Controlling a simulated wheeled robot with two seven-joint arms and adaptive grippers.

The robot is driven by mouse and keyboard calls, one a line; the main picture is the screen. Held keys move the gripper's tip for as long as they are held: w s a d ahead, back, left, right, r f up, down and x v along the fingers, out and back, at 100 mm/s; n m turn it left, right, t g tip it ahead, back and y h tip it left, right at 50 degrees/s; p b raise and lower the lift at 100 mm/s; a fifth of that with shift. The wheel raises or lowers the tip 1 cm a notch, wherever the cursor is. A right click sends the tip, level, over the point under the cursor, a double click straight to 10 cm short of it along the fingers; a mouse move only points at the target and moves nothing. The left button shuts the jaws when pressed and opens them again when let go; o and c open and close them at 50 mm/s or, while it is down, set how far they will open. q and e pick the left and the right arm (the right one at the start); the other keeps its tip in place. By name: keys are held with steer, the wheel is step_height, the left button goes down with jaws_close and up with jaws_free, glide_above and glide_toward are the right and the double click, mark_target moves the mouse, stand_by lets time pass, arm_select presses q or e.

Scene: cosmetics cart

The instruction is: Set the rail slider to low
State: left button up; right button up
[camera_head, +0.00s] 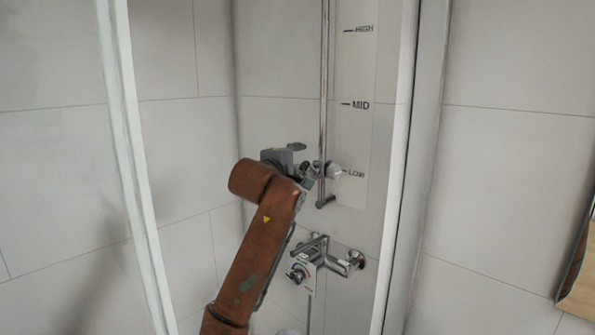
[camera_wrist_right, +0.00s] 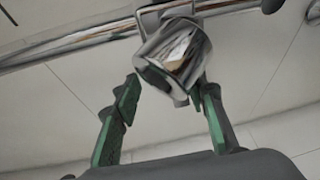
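The rail slider (camera_head: 331,170) is a small chrome holder on the vertical rail (camera_head: 324,80), level with the LOW mark (camera_head: 356,174) on the scale. In the right wrist view, the slider's shiny round knob (camera_wrist_right: 175,55) sits at the tips of my right gripper (camera_wrist_right: 166,88). One green-padded finger is on each side, close to the knob. Whether both pads press on it I cannot tell. In the head view, my right gripper (camera_head: 311,173) is at the slider's left, partly covering it. My left gripper is not in view.
A chrome mixer tap (camera_head: 340,262) sticks out from the wall below the rail. A pale upright frame edge (camera_head: 136,165) stands at the left and another (camera_head: 399,170) at the right of the shower. A wooden-coloured object (camera_head: 581,285) is at the far right.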

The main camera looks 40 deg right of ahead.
step_height(320, 180, up, 7)
steer(key=shift+r, duration=0.1)
steer(key=shift+s, duration=0.2)
steer(key=b+v, duration=0.1)
steer(key=v, duration=0.6)
steer(key=shift+a+f, duration=0.3)
steer(key=shift+a, duration=0.05)
stand_by(0.6)
steer(key=shift+a, duration=0.1)
stand_by(0.4)
